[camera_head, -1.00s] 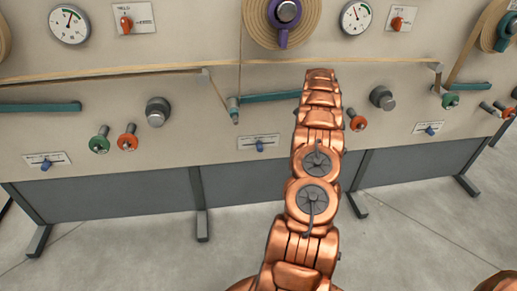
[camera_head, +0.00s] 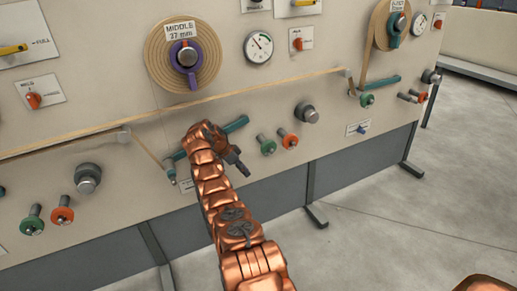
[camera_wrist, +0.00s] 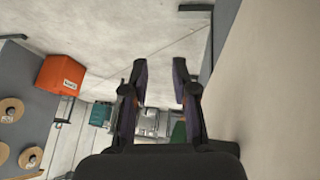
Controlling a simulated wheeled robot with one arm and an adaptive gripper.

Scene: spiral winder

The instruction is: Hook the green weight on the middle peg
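A green weight (camera_head: 267,146) is on a stub on the panel below the middle roll, left of an orange weight (camera_head: 289,140). The middle lever, a teal bar (camera_head: 237,124), slopes up to the right under the roll labelled MIDDLE (camera_head: 211,57); my arm hides part of it. I cannot make out its peg. My gripper (camera_head: 246,171) is in front of the panel, below and left of the green weight and apart from it. In the wrist view its two fingers (camera_wrist: 160,63) are spread with nothing between the tips.
Another green weight (camera_head: 33,221) and an orange one (camera_head: 61,213) sit at left. A third green weight (camera_head: 367,99) is by the right lever (camera_head: 380,85). The floor in front is open.

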